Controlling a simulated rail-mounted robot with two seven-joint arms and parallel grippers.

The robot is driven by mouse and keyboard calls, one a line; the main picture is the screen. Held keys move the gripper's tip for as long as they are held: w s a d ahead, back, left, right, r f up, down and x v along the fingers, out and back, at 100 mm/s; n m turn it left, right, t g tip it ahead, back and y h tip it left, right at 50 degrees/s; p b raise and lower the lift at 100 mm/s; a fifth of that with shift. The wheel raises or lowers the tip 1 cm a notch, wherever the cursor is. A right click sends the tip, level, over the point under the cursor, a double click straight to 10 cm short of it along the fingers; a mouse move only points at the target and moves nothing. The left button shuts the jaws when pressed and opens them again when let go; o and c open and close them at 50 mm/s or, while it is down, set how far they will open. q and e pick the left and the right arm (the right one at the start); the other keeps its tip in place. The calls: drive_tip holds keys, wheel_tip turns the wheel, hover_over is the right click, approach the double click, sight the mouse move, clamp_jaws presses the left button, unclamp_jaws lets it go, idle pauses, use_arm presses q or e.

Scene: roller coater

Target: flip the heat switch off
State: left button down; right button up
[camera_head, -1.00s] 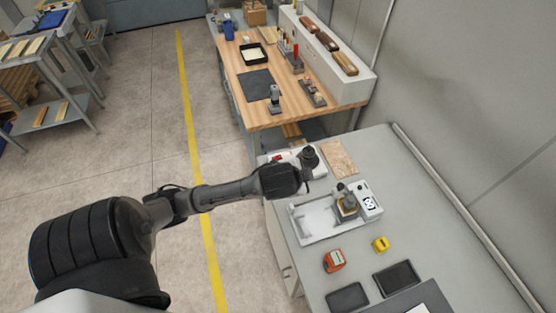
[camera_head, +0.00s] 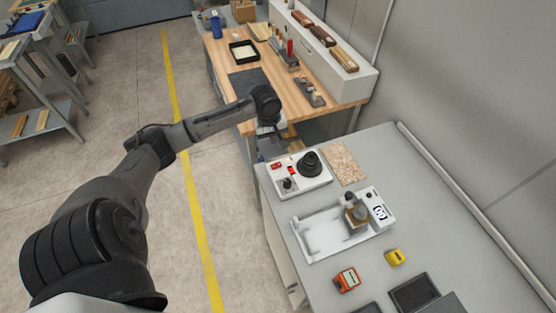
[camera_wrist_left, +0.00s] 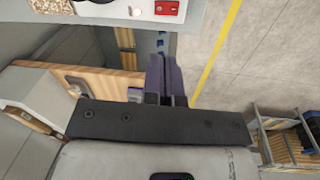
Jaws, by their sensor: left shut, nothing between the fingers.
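A white control box (camera_head: 318,184) stands on the grey bench, with a black round part on top, a black knob and small red parts. One red part, which looks like a rocker switch (camera_head: 277,166), is near its far left edge. A red switch also shows at the top of the left wrist view (camera_wrist_left: 167,8), beside a small round light. I cannot read its label or position. My left gripper (camera_head: 268,150) is beyond the box's far left edge, apart from it. Its fingers (camera_wrist_left: 165,78) are shut and empty. My right gripper is not in view.
A white tray-like machine (camera_head: 325,240) stands nearer on the grey bench (camera_head: 420,190), with an orange device (camera_head: 347,280) and a yellow one (camera_head: 395,257) in front. A cork-like sheet (camera_head: 345,163) lies right of the box. A wooden bench (camera_head: 232,60) stands behind.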

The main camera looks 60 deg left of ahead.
sight(279, 164)
use_arm(q)
drive_tip(key=shift+n, duration=0.9)
drive_tip(key=f, duration=0.4)
drive_tip(key=w+f, duration=0.1)
drive_tip(key=f, duration=0.7)
drive_tip(key=shift+w+d, duration=0.1)
drive_tip(key=shift+w, duration=0.1)
drive_tip(key=shift+w+f+b, duration=0.15)
drive_tip(key=shift+f+b, duration=0.15)
drive_tip(key=shift+f, duration=0.65)
